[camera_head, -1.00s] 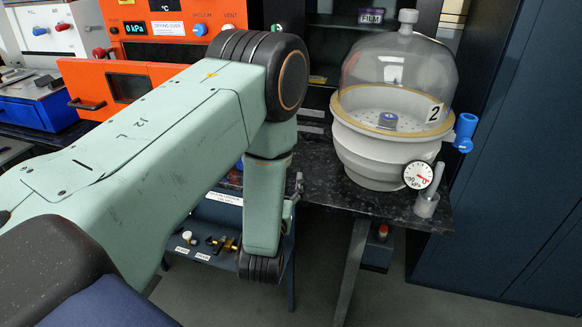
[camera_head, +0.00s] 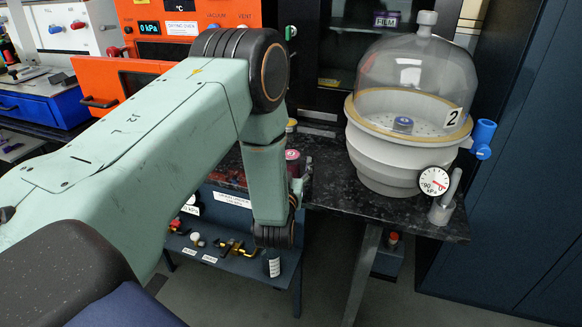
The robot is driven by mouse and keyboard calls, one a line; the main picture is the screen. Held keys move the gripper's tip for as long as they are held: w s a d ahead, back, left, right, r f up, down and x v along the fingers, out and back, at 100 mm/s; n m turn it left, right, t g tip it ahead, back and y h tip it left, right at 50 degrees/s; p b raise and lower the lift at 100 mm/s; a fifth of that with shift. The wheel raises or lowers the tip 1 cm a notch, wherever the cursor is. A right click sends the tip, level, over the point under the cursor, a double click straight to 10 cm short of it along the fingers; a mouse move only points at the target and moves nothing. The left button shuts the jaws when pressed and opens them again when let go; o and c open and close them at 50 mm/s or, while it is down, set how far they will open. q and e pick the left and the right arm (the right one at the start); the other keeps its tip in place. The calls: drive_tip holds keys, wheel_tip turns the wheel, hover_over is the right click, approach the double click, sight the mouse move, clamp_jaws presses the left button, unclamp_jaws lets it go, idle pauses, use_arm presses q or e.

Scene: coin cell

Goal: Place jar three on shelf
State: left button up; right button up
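My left arm comes in from the left and its wrist hangs over the front of the dark speckled bench (camera_head: 330,185). Only a small grey part of my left gripper (camera_head: 297,188) shows beside the wrist; its fingers are mostly hidden, so I cannot tell its opening. A jar with a red-pink lid (camera_head: 292,156) stands just behind the wrist, partly hidden. A small blue-topped jar (camera_head: 402,124) sits inside the clear-domed desiccator (camera_head: 400,165) labelled 2. No jar numbered three can be read. The dark cabinet's shelf (camera_head: 345,83) is partly visible at the back. My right gripper is out of view.
The orange drying oven (camera_head: 150,50) stands at the back left. A gauge (camera_head: 434,181) and blue valve (camera_head: 483,138) project from the desiccator. Free bench lies before it.

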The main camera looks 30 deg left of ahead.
use_arm(q)
drive_tip(key=shift+d, duration=0.1)
drive_tip(key=shift+c, duration=0.6)
drive_tip(key=shift+w+a+f, duration=0.1)
drive_tip(key=shift+a+f, duration=0.05)
drive_tip(key=shift+a, duration=0.05)
drive_tip(key=c, duration=0.5)
drive_tip(key=shift+d, duration=0.15)
drive_tip(key=c, duration=0.4)
clamp_jaws()
